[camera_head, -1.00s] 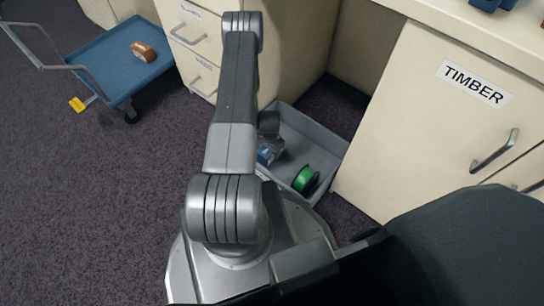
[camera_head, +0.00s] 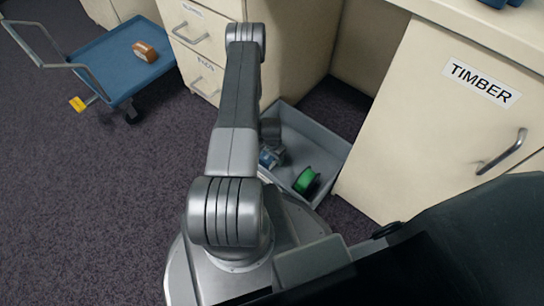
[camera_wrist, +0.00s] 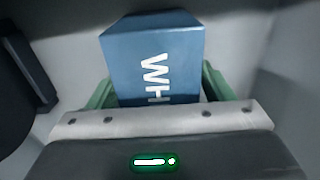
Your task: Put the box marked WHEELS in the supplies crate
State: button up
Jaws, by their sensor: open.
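The blue box with white letters "WH" (camera_wrist: 152,55) shows in the wrist view, its remaining letters hidden by my gripper's body. My gripper (camera_wrist: 157,88) is open, with a green finger showing on each side of the box. I cannot tell whether the fingers touch it. In the head view, a small patch of blue (camera_head: 267,157) shows beneath the end of my arm, inside the grey crate (camera_head: 318,142). My arm hides much of the crate's left side. The crate carries no readable label.
A green spool (camera_head: 306,181) lies in the crate, right of the blue patch. The TIMBER cabinet (camera_head: 425,120) stands close on the right, drawers (camera_head: 205,45) behind. A blue cart (camera_head: 110,60) with a brown item (camera_head: 144,50) stands far left. The left floor is clear.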

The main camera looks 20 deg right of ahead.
notch_tip(320, 180, up, 12)
jog(key=p, duration=0.4)
jog(key=shift+r, duration=0.15)
dwell(1.3)
